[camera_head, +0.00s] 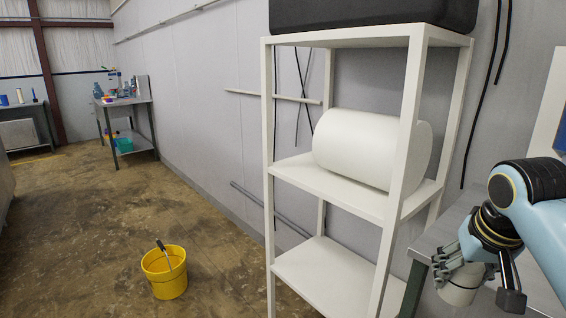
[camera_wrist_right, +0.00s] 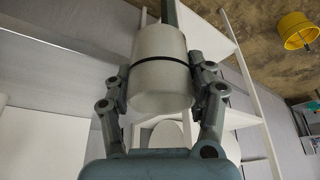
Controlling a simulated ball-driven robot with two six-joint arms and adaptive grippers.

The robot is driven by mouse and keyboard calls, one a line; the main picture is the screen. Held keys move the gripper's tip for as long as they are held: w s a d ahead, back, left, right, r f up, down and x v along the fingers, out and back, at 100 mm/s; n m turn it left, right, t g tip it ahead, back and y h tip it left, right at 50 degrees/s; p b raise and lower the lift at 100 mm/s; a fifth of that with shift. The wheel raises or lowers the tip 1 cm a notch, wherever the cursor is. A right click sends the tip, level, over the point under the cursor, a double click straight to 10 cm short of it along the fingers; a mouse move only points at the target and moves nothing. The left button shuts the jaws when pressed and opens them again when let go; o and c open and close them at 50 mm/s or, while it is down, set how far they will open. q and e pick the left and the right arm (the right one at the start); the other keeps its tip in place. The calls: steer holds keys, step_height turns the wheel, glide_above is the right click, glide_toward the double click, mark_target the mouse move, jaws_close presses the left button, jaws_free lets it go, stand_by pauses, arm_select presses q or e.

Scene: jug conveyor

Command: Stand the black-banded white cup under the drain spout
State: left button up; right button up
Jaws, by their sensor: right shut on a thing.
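The white cup with a thin black band (camera_wrist_right: 158,85) is between the fingers of my right gripper (camera_wrist_right: 161,80) in the right wrist view. The fingers press on it from both sides, near the band. In the head view my right gripper (camera_head: 463,270) is at the lower right, and part of the white cup (camera_head: 459,292) shows below its fingers. The cup is off the floor, close to the grey bench edge; whether it touches anything below is unclear. I cannot make out a drain spout in either view. My left gripper is not in view.
A white shelf rack (camera_head: 402,165) stands left of my right arm, with a large white cylinder (camera_head: 365,148) on its middle shelf. A grey bench (camera_head: 437,238) lies beside the rack. A yellow bucket (camera_head: 165,275) stands on the open floor at left.

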step_height(320, 180, down, 13)
steer(key=b, duration=1)
steer(key=shift+s, duration=0.15)
